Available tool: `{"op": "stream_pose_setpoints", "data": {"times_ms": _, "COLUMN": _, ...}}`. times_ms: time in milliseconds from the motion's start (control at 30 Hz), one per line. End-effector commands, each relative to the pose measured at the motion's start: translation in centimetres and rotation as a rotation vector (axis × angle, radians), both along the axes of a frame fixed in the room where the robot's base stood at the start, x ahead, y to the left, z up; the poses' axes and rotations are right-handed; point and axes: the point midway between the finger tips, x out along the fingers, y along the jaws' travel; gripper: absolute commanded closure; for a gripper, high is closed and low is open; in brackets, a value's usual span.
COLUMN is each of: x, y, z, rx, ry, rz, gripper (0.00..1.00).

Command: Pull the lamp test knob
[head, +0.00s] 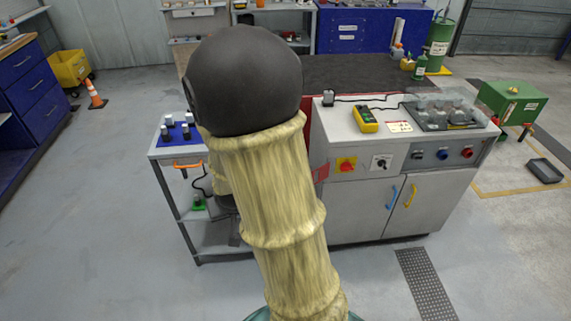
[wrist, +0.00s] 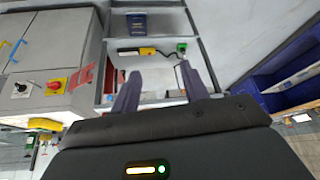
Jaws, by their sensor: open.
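The grey console (head: 372,188) carries several front controls. At its right are a dark knob (head: 417,155), a blue knob (head: 442,154) and a red knob (head: 467,153). Their labels are too small to read, so I cannot tell which is the lamp test knob. Left of them are a black rotary switch (head: 381,162) and a red switch on yellow (head: 346,165). These two switches also show at the left of the wrist view.
A yellow meter (head: 366,120) and a tray of glassware (head: 446,117) sit on the console top. A floor grate (head: 425,284) lies in front. Floor at front left is clear.

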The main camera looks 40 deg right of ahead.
Motion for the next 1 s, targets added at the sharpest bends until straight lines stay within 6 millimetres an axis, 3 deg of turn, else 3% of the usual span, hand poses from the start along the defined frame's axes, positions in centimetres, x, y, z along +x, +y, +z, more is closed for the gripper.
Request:
{"op": "stream_pose_setpoints", "data": {"times_ms": 33, "x": 1.1, "y": -1.6, "z": -2.4, "rx": -0.017, "ry": -0.032, "rz": -0.05, "gripper": 0.55}}
{"op": "stream_pose_setpoints", "data": {"times_ms": 300, "x": 5.6, "y": -11.2, "z": -8.9, "rx": -0.179, "ry": -0.289, "rz": -0.268, "gripper": 0.55}}
{"op": "stream_pose_setpoints", "data": {"times_ms": 600, "x": 6.5, "y": -20.4, "z": -13.5, "rx": -0.438, "ry": -0.586, "rz": -0.322, "gripper": 0.55}}
{"op": "stream_pose_setpoints", "data": {"times_ms": 800, "x": 6.0, "y": -23.7, "z": -15.1, "rx": -0.599, "ry": -0.776, "rz": -0.227, "gripper": 0.55}}
{"op": "stream_pose_setpoints", "data": {"times_ms": 1000, "x": 5.6, "y": -24.1, "z": -15.3, "rx": -0.669, "ry": -0.888, "rz": -0.123, "gripper": 0.55}}
